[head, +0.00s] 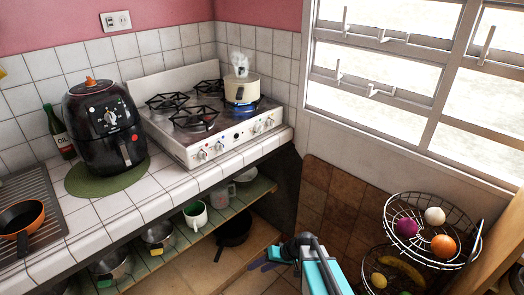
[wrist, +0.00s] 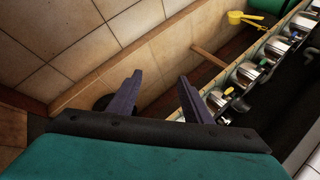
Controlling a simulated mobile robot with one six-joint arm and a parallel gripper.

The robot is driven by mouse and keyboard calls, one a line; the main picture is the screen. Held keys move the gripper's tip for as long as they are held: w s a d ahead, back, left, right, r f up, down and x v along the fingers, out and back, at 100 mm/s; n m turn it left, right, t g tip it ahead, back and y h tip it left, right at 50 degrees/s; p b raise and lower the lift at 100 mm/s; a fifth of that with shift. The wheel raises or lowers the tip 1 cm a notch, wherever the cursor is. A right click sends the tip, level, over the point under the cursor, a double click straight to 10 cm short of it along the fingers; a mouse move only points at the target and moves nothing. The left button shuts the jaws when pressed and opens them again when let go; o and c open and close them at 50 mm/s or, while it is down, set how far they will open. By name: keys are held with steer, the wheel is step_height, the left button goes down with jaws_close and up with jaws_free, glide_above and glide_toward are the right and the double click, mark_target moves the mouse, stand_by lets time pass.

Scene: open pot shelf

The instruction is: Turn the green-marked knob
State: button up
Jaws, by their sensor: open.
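The white stove (head: 205,128) stands on the tiled counter with several knobs along its front panel. The knobs (head: 219,146) show small in the head view, and I cannot tell which carries a green mark. My gripper (head: 258,266) is low, in front of the lower shelf and well below the stove. In the wrist view, my gripper (wrist: 160,75) has its two dark fingers apart with nothing between them. A row of shiny round metal things (wrist: 247,72) with small coloured marks lies right of the fingers, apart from them; I cannot tell exactly what they are.
A black air fryer (head: 105,128) stands left of the stove. The lower shelf (head: 215,215) holds pots and mugs. A wire fruit basket (head: 430,230) stands at right. A yellow scoop (wrist: 245,18) shows in the wrist view.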

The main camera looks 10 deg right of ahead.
steer(key=w+d+r+t+y+p, duration=0.1)
steer(key=w+d+r+t+y, duration=0.2)
steer(key=w+r, duration=0.9)
steer(key=t+p, duration=0.3)
steer(key=t, duration=0.6)
glide_toward(259, 129)
steer(key=v, duration=0.6)
steer(key=shift+w+a+f+n, duration=0.2)
steer(key=shift+f+n, duration=0.1)
steer(key=shift+f, duration=0.25)
steer(key=shift+a, duration=0.1)
steer(key=p+x, duration=0.4)
steer(key=x, duration=0.8)
steer(key=shift+w+r+p, duration=0.1)
steer(key=shift+w+p, duration=0.1)
steer(key=shift+p, duration=0.1)
steer(key=shift+w+a, duration=0.35)
steer(key=shift+w, duration=0.25)
